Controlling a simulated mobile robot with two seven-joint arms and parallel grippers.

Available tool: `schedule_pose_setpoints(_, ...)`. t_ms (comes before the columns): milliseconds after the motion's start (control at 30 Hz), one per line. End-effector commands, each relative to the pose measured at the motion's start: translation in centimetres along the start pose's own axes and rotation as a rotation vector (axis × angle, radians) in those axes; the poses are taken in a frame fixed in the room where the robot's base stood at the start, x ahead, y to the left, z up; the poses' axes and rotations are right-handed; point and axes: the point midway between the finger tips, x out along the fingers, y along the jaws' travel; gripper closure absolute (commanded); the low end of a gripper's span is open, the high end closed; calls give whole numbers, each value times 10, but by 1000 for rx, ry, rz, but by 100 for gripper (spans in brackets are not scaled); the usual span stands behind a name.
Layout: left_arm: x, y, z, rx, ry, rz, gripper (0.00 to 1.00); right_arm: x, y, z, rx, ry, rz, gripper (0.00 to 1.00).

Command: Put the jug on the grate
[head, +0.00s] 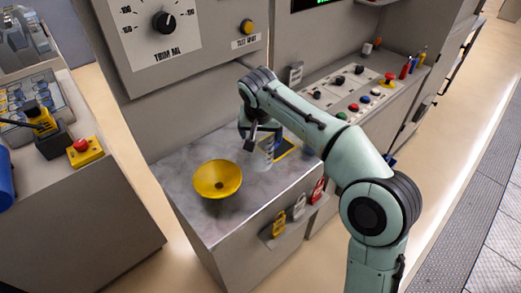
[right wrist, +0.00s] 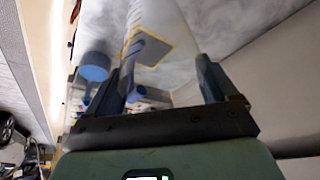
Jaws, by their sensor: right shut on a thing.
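The jug (head: 263,158) is clear and see-through with faint markings. It is upright, or nearly so, over the grey counter, at the left side of the yellow-edged dark grate (head: 285,149). I cannot tell whether its base touches anything. My right gripper (head: 262,136) is shut on the jug near its upper part. In the right wrist view my right gripper (right wrist: 168,72) has its two fingers apart, with the pale, see-through jug between them. The grate's yellow outline (right wrist: 168,57) shows just beyond. My left gripper is out of view.
A yellow funnel (head: 218,179) stands on the counter (head: 200,222) left of the jug. Coloured tags (head: 298,207) hang on the counter's front. A button panel (head: 349,93) lies behind my right arm. A red button on a yellow box (head: 84,150) is on the left bench.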

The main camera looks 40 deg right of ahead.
Motion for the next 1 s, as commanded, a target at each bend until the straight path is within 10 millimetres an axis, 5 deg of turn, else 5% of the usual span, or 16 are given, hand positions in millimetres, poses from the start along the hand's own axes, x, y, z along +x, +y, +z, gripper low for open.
schedule_pose_setpoints(400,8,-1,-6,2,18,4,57,45,1,18,0,0,1,62)
schedule_pose_setpoints(800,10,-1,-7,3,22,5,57,49,0,20,0,1,0,62)
schedule_pose_setpoints(833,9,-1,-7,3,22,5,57,49,0,20,0,0,0,7)
schedule_pose_setpoints(867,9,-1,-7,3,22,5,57,49,0,20,0,0,0,0)
schedule_pose_setpoints(1000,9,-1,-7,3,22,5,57,48,0,20,0,0,0,0)
